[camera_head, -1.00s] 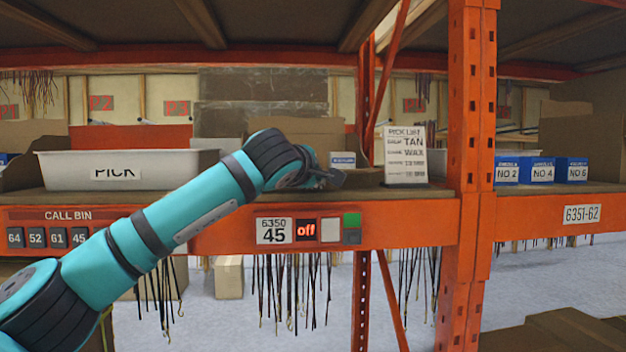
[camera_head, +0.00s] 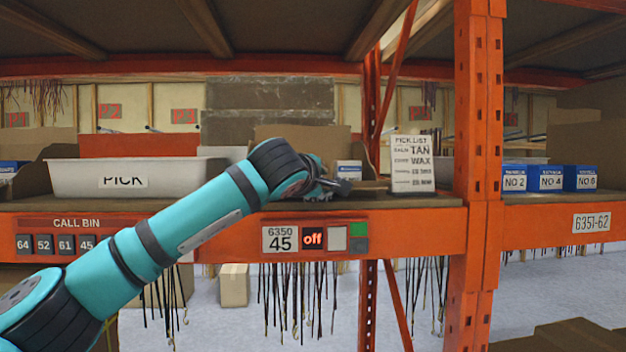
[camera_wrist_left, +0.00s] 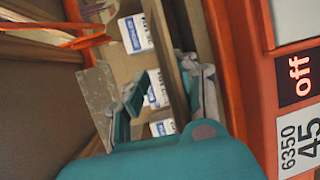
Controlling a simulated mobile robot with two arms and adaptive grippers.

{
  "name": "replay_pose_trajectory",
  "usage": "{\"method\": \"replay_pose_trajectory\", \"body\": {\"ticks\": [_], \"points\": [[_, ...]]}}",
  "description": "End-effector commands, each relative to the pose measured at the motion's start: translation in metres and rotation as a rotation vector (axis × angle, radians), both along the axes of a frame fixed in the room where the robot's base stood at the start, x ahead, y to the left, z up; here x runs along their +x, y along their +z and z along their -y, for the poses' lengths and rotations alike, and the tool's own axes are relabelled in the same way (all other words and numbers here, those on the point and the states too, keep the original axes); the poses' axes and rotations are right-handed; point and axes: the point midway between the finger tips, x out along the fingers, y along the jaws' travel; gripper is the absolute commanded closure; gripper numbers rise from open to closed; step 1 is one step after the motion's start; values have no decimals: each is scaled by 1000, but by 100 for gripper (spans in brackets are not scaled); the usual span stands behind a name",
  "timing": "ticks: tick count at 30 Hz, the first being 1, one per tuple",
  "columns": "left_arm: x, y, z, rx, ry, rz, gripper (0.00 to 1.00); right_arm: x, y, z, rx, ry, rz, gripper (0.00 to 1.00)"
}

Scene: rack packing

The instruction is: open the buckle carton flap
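The brown cardboard carton (camera_head: 306,135) stands on the shelf behind my left wrist, its tall back panel showing. White boxes with blue labels show inside it, one in the head view (camera_head: 348,170) and several in the left wrist view (camera_wrist_left: 157,88). My left gripper (camera_head: 338,187) is at the carton's front, partly hidden by its own wrist. In the left wrist view the fingers (camera_wrist_left: 168,98) are apart, with a cardboard panel edge (camera_wrist_left: 166,50) running between them. I cannot tell whether they touch it, or which panel is the flap. My right gripper is not in view.
A white PICK tray (camera_head: 75,178) stands left of the carton. A pick list card (camera_head: 413,160) stands to the right, before the orange upright (camera_head: 474,100). The orange shelf beam (camera_head: 400,232) with its labels runs close below my wrist.

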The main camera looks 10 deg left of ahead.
Motion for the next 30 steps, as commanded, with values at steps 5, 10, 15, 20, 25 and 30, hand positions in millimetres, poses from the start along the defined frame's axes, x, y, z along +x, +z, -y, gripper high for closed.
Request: {"method": "replay_pose_trajectory", "body": {"ticks": [5, 10, 15, 20, 25, 30], "points": [[-29, 6, -4, 1, -1, 4, 73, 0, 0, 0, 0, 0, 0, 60], [-66, 12, -9, 0, 0, 5, 73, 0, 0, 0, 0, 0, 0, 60], [-95, 15, -12, 0, -1, 2, 73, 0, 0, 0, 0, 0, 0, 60], [-108, 17, -14, -1, 1, 1, 73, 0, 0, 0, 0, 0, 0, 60], [-111, 17, -14, -1, 1, 1, 73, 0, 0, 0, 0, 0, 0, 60], [-111, 17, -14, -1, 1, 0, 77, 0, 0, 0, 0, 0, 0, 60]]}}
